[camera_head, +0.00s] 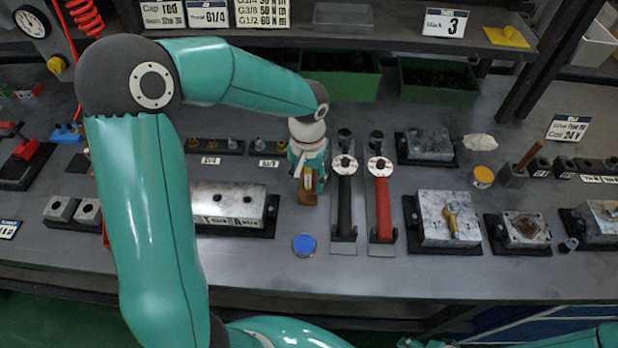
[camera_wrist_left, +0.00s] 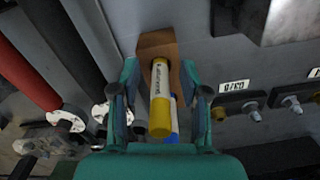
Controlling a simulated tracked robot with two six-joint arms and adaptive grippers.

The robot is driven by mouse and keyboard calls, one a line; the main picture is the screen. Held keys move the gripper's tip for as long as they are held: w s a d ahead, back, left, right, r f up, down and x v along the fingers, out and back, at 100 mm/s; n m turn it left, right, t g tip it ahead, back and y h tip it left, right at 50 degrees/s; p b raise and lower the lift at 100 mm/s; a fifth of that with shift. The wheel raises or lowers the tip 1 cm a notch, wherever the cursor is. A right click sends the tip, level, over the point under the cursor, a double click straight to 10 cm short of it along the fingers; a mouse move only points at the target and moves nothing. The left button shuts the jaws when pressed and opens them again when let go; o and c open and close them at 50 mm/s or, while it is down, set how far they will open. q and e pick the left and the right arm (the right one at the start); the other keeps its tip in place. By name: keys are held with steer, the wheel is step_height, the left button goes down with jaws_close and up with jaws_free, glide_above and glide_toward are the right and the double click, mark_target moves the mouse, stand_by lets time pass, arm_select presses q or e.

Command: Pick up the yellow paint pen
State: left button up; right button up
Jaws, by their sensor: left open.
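The yellow paint pen (camera_wrist_left: 160,100) stands in a brown wooden holder (camera_wrist_left: 157,44), its yellow end towards the left wrist camera and a white printed band along its body. A blue-tipped pen (camera_wrist_left: 173,125) shows partly behind it. My left gripper (camera_wrist_left: 160,82) is open, with one finger on each side of the yellow pen; I see a gap on both sides. In the head view my left gripper (camera_head: 308,168) is over the wooden holder (camera_head: 307,190), and the pen is mostly hidden there. My right gripper is not in view.
Black-handled (camera_head: 344,205) and red-handled (camera_head: 383,205) torque wrenches lie just right of the holder. A blue-lidded round tin (camera_head: 304,245) is in front, and a metal valve block (camera_head: 230,203) stands to the left. Green bins (camera_head: 438,82) line the back.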

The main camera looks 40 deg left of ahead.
arm_select(q)
jaws_close()
steer(key=shift+r, duration=0.1)
